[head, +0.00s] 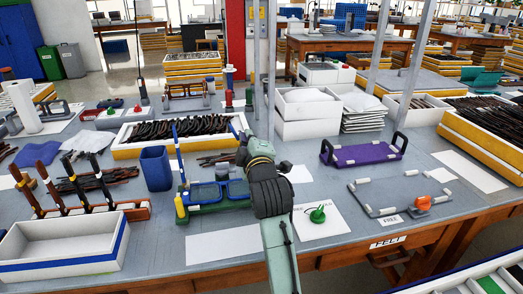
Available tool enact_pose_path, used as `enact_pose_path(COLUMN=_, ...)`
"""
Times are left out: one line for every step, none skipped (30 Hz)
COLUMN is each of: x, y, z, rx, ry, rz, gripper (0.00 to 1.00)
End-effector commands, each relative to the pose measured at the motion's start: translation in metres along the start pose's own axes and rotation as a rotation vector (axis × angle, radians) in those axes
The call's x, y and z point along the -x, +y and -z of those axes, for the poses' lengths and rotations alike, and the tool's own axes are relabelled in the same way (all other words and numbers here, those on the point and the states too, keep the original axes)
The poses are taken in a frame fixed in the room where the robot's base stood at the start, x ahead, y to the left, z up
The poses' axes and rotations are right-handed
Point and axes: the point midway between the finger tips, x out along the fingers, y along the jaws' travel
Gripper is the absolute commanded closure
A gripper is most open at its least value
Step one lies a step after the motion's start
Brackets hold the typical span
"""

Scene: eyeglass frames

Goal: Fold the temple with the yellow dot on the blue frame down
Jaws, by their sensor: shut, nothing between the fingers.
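The blue frame (222,192) rests on a green fixture (210,207) near the front middle of the table, lenses toward me. One blue temple (179,152) rises steeply from its left end. I cannot make out a yellow dot on it. A yellow upright part (180,206) stands at the fixture's left end. My gripper (243,150) is above and behind the frame's right side, apart from the left temple. It is shut and empty, its fingers small and partly hidden.
A blue cup (156,168) stands left of the fixture. Behind it is a white and yellow tray (125,152) of dark temples. A rack of upright temples (135,211) and a white bin (60,250) are at left. A purple tray (362,154) is at right.

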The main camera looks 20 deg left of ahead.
Motion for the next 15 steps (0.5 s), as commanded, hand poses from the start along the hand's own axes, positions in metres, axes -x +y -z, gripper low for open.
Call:
enact_pose_path(x=0.0001, y=-0.0009, z=0.0012, rx=0.01, ry=0.0, rz=0.0, gripper=1.0)
enact_pose_path(x=0.0001, y=-0.0009, z=0.0015, rx=0.013, ry=0.0, rz=0.0, gripper=1.0)
enact_pose_path(x=0.0001, y=-0.0009, z=0.0018, rx=0.015, ry=0.0, rz=0.0, gripper=1.0)
enact_pose_path(x=0.0001, y=-0.0008, z=0.0018, rx=0.015, ry=0.0, rz=0.0, gripper=1.0)
enact_pose_path(x=0.0, y=-0.0007, z=0.0018, rx=0.015, ry=0.0, rz=0.0, gripper=1.0)
enact_pose_path(x=0.0, y=-0.0007, z=0.0017, rx=0.014, ry=0.0, rz=0.0, gripper=1.0)
enact_pose_path(x=0.0, y=-0.0007, z=0.0017, rx=0.014, ry=0.0, rz=0.0, gripper=1.0)
enact_pose_path(x=0.0, y=-0.0007, z=0.0017, rx=0.014, ry=0.0, rz=0.0, gripper=1.0)
enact_pose_path(x=0.0, y=-0.0007, z=0.0017, rx=0.014, ry=0.0, rz=0.0, gripper=1.0)
enact_pose_path(x=0.0, y=-0.0009, z=0.0018, rx=0.014, ry=0.0, rz=0.0, gripper=1.0)
enact_pose_path(x=0.0, y=-0.0011, z=0.0019, rx=0.016, ry=0.0, rz=0.0, gripper=1.0)
enact_pose_path(x=-0.0001, y=-0.0016, z=0.0024, rx=0.019, ry=0.0, rz=0.0, gripper=1.0)
enact_pose_path(x=-0.0001, y=-0.0022, z=0.0029, rx=0.024, ry=0.0, rz=0.0, gripper=1.0)
enact_pose_path(x=-0.0001, y=-0.0029, z=0.0037, rx=0.03, ry=0.0, rz=0.0, gripper=1.0)
enact_pose_path(x=-0.0001, y=-0.0041, z=0.0049, rx=0.041, ry=0.0, rz=0.0, gripper=1.0)
